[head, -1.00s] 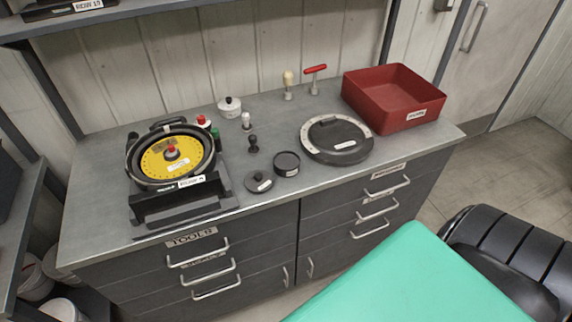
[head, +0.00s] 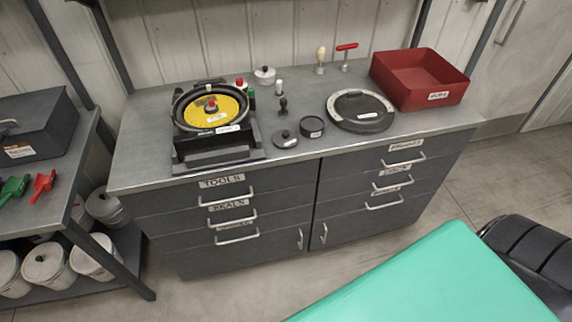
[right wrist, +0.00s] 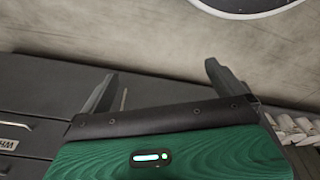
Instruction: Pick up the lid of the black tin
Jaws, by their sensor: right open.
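A small round black tin (head: 311,127) stands on the grey counter, near its front edge in the head view. A flat round dark lid (head: 285,139) with a small knob and a pale label lies just left of it on the counter. My right gripper (right wrist: 160,88) shows in the right wrist view with its two fingers spread and nothing between them. Neither gripper is in the head view, and neither the tin nor its lid can be made out in the right wrist view. My left gripper is not in view.
A seed meter with a yellow disc (head: 221,106) sits left on the counter. Right of the tin are a large black disc-shaped cover (head: 360,111) and a red bin (head: 420,80). Small knobbed tools stand behind. A side shelf (head: 75,185) with a toolbox is at left.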

